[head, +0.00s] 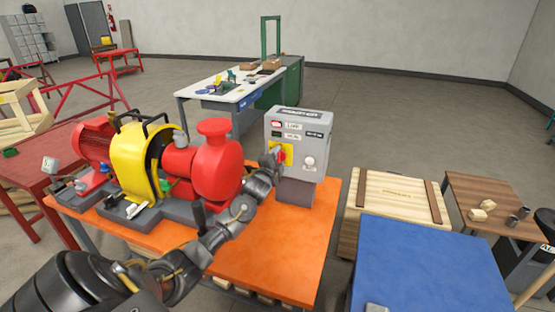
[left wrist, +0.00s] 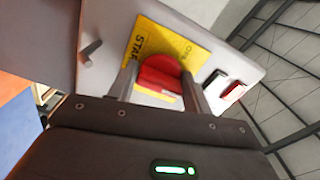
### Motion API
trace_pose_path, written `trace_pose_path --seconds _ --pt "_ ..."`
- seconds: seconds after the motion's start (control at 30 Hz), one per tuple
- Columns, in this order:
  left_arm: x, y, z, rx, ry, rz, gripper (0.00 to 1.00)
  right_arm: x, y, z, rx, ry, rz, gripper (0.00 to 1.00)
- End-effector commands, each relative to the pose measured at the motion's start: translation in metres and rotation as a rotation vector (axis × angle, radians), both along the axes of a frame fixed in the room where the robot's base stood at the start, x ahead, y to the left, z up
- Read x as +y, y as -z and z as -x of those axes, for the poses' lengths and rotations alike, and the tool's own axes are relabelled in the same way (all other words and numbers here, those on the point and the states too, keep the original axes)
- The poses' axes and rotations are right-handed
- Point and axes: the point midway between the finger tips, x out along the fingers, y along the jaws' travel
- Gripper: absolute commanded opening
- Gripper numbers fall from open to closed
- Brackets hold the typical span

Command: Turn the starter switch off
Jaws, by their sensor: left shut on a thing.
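The grey starter box (head: 300,125) stands on a dark pedestal at the back of the orange bench. Its front carries a yellow plate (head: 289,152) with a red rotary switch knob (head: 281,155). My left gripper (head: 274,154) reaches the box from the left and is shut on the knob. In the left wrist view the red switch knob (left wrist: 160,78) sits between the two fingers (left wrist: 162,85), over the yellow plate (left wrist: 160,45) with partly hidden lettering. The knob's exact position mark cannot be read. My right gripper is not in view.
A red pump (head: 213,165) with a yellow guard (head: 133,160) stands left of the box on the orange bench (head: 265,255). A wooden crate (head: 395,195) and a blue-topped table (head: 430,265) are to the right. Another workbench (head: 225,88) is behind.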

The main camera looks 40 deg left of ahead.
Motion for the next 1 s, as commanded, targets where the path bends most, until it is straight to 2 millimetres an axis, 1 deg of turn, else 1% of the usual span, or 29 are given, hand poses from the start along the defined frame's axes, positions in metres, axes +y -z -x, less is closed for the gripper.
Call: trace_pose_path --seconds 0.77,0.8,0.9,0.93,1.0 --pt "-0.0001 0.0006 0.0001 0.001 0.000 0.000 0.27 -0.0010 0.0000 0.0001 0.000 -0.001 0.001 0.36" --pt "-0.0001 0.0007 0.0001 0.001 0.000 0.000 0.54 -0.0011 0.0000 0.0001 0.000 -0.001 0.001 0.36" --pt "-0.0001 0.0006 0.0001 0.001 0.000 0.000 0.68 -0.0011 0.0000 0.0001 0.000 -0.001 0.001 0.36" --pt "-0.0001 0.0006 0.0001 0.001 0.000 0.000 0.69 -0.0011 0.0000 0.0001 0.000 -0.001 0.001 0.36" --pt "0.0000 0.0005 0.0001 0.001 0.000 0.000 0.69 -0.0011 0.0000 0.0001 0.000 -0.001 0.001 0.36"
